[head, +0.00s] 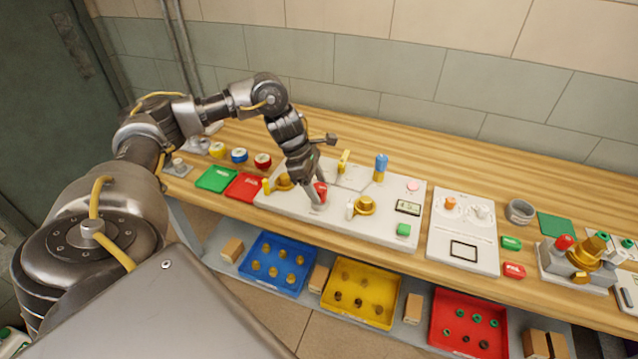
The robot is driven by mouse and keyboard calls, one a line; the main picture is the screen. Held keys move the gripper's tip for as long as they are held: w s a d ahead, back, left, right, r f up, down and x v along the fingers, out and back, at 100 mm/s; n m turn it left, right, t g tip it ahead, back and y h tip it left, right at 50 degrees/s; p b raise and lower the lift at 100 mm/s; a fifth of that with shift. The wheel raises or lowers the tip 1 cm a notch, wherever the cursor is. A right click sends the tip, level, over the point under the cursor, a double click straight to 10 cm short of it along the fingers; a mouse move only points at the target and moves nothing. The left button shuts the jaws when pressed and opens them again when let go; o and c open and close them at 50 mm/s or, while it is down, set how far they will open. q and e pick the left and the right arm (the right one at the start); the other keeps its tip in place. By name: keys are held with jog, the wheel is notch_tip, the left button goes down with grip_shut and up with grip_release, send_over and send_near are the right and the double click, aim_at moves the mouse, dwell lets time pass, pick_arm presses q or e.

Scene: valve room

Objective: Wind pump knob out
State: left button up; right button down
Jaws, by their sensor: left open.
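My left gripper (314,193) points down over the white panel (385,228) on the wooden bench. It is open, with its fingers at a small red knob (321,189). The fingers partly hide this knob, and I cannot tell whether they touch it. Brass fittings (364,205) stand on the panel on both sides of the gripper. A blue-topped knob (381,164) and a yellow lever (343,160) stand behind it. No label shows which knob is the pump's. My right gripper is not in view.
A second white panel (462,235) and a brass valve unit with a red knob (563,243) stand farther right. Green (216,178) and red (246,187) mats lie left of the panel. Blue, yellow and red bins sit on the shelf below. A tiled wall closes the back.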

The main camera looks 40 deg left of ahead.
pick_arm(q)
jog(key=shift+x, duration=0.95)
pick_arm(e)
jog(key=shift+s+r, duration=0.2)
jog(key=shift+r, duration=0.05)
pick_arm(q)
jog(key=shift+c, duration=0.2)
jog(key=c, duration=1)
jog(key=shift+o, duration=0.2)
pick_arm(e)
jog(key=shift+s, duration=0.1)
